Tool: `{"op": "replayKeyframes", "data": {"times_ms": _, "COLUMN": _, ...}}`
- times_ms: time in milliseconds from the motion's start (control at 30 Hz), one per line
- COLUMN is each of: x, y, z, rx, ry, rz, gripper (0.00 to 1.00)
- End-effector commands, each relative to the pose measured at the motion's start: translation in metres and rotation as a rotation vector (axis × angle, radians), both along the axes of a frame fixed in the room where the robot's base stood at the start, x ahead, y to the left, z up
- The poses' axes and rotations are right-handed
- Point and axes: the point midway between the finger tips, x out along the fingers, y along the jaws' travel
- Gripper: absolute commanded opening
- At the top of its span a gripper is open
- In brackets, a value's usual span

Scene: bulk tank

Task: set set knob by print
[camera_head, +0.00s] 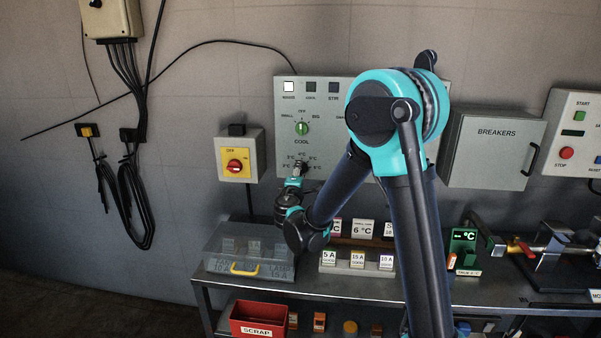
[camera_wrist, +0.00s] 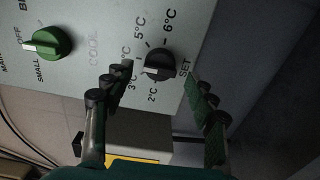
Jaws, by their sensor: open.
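The black set knob (camera_wrist: 158,64) sits on the grey panel, with a ring of prints from 2°C to 6°C and the word SET beside it. Its white mark points left in the wrist view, near 3°C; the exact print is hard to tell. My gripper (camera_wrist: 155,86) is open, one finger on each side in front of the knob. I cannot tell whether a finger touches it. In the head view my gripper (camera_head: 297,180) is just below the dial and partly hides it. A printed card reading 6 °C (camera_head: 363,229) stands on the bench.
The green COOL knob (camera_wrist: 50,43) is close by on the same panel (camera_head: 320,115). A yellow switch box (camera_head: 238,157) with a red knob is to the left. A clear bin (camera_head: 250,250) and small fuse boxes (camera_head: 357,262) are on the bench below.

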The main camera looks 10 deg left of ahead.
Motion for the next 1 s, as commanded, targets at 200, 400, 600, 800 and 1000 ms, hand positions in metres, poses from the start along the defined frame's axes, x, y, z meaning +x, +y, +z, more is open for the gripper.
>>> {"op": "replayKeyframes", "data": {"times_ms": 200, "x": 0.023, "y": -0.001, "z": 0.000, "rx": 0.000, "ry": 0.000, "rz": -0.001, "gripper": 0.57}}
{"op": "replayKeyframes", "data": {"times_ms": 400, "x": 0.028, "y": -0.001, "z": 0.000, "rx": 0.000, "ry": 0.000, "rz": 0.000, "gripper": 0.57}}
{"op": "replayKeyframes", "data": {"times_ms": 600, "x": 0.027, "y": -0.001, "z": 0.000, "rx": 0.000, "ry": 0.000, "rz": 0.000, "gripper": 0.53}}
{"op": "replayKeyframes", "data": {"times_ms": 800, "x": 0.027, "y": -0.001, "z": 0.000, "rx": 0.000, "ry": 0.000, "rz": 0.000, "gripper": 0.28}}
{"op": "replayKeyframes", "data": {"times_ms": 1000, "x": 0.027, "y": -0.001, "z": 0.000, "rx": 0.000, "ry": 0.000, "rz": 0.000, "gripper": 0.07}}
